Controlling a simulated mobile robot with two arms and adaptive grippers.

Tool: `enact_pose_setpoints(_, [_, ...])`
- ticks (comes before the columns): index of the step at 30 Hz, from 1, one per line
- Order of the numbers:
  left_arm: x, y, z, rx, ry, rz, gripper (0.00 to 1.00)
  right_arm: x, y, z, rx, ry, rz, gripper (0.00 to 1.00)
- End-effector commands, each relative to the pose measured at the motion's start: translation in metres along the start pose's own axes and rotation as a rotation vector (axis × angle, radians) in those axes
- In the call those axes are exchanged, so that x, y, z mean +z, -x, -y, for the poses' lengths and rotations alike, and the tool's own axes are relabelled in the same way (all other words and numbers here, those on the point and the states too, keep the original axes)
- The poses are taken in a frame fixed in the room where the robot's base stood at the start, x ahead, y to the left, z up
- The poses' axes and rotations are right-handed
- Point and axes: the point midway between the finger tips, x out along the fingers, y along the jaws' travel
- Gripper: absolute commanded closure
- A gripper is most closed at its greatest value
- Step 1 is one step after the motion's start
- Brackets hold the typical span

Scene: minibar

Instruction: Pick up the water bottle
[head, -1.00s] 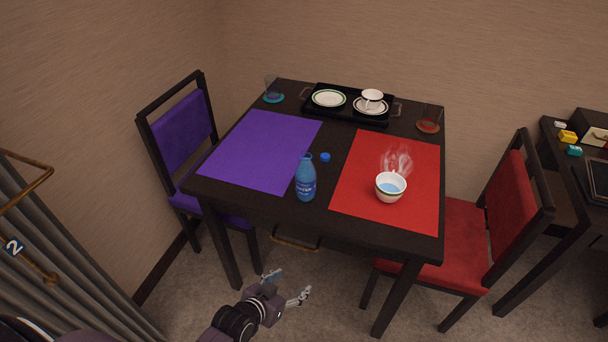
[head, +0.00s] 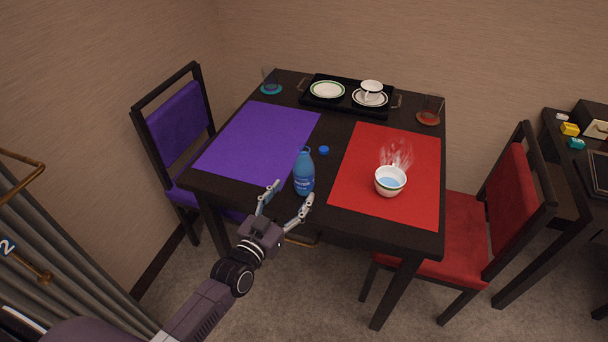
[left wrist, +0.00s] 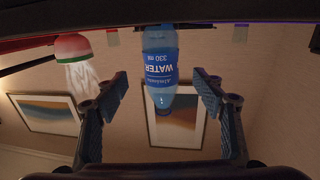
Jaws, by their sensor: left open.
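The blue water bottle (head: 303,174) stands upright near the front edge of the dark table, between the purple mat and the red mat. My left gripper (head: 288,197) is open at the table's front edge, just in front of the bottle and a little to its left, with its fingers pointing toward it. In the left wrist view, which is upside down, the bottle (left wrist: 160,70) shows its label and lies between the two open fingers of my left gripper (left wrist: 162,92). The fingers do not appear closed on it. My right gripper is not in view.
A steaming bowl (head: 390,181) stands on the red mat (head: 415,150), right of the bottle. A blue cap (head: 324,150) lies behind the bottle. The purple mat (head: 260,140) is bare. A black tray (head: 335,105) with dishes stands at the back. Chairs flank the table.

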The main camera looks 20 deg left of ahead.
Motion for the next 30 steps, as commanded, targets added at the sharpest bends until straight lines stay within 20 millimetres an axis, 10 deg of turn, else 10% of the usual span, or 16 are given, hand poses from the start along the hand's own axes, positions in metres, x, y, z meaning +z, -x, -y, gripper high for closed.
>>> enact_pose_setpoints(18, [-0.008,-0.071,0.003,-0.009,0.0,-0.018,0.37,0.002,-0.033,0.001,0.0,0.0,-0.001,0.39])
enact_pose_setpoints(30, [-0.01,-0.079,0.003,-0.008,0.0,-0.015,0.43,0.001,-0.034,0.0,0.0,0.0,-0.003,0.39])
